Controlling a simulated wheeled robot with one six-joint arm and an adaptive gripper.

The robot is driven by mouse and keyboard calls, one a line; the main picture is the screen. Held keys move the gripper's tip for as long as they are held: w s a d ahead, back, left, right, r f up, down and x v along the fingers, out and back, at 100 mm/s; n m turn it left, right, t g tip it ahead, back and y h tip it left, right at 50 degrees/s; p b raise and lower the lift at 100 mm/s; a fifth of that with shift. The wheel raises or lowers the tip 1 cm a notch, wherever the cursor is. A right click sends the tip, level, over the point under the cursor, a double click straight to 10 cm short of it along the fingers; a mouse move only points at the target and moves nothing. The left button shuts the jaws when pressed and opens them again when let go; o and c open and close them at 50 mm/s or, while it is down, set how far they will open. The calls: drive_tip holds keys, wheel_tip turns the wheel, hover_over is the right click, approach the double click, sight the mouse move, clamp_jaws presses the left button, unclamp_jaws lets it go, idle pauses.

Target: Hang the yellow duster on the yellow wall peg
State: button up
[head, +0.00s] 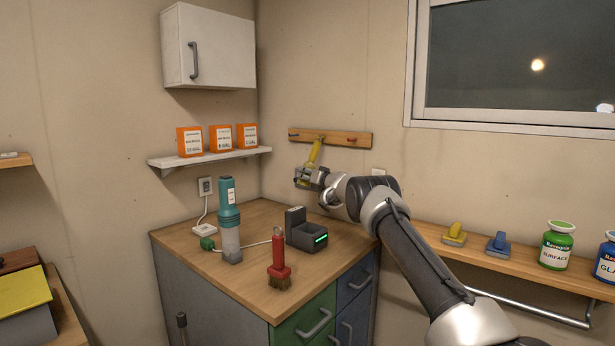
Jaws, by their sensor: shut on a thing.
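The yellow duster (315,151) is upright and tilted slightly, with its upper end in front of the wooden peg rail (341,138) on the back wall. My gripper (309,178) is shut on the duster's lower part, just below the rail. Small pegs show on the rail to the left and right of the duster. The yellow peg cannot be made out clearly at the duster's top. I cannot tell whether the duster touches a peg or hangs on it.
On the wooden counter (215,262) stand a teal handheld device (229,210), a red brush (278,262) and a dark dock (306,232). A white shelf (209,159) holds orange boxes. A right-hand shelf (512,259) holds small brushes and jars.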

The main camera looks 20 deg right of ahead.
idle(0.3)
drive_tip(key=o, duration=1.2)
drive_tip(key=shift+o, duration=0.2)
drive_tip(key=shift+s, duration=0.1)
drive_tip(key=s+d+r+g+h, duration=0.2)
drive_tip(key=s+r, duration=0.3)
drive_tip(key=s, duration=0.7)
drive_tip(key=s+d+r+m+g+h, duration=0.1)
drive_tip(key=s+d+r+h, duration=0.3)
drive_tip(key=s, duration=0.8)
drive_tip(key=s+d+r+g, duration=0.15)
drive_tip(key=s+r, duration=0.35)
drive_tip(key=s, duration=0.7)
drive_tip(key=s+a+f+g, duration=0.1)
drive_tip(key=s+f+g, duration=0.1)
drive_tip(key=s, duration=1.3)
drive_tip(key=s+a+f+n+g, duration=0.1)
drive_tip(key=s+f+g, duration=0.2)
drive_tip(key=s, duration=1.2)
drive_tip(key=s+a+f+n+g, duration=0.1)
drive_tip(key=s+f, duration=0.4)
drive_tip(key=s, duration=1)
drive_tip(key=shift+a+f+g+y, duration=0.2)
drive_tip(key=shift+a+g+y, duration=0.3)
drive_tip(key=shift+g, duration=0.55)
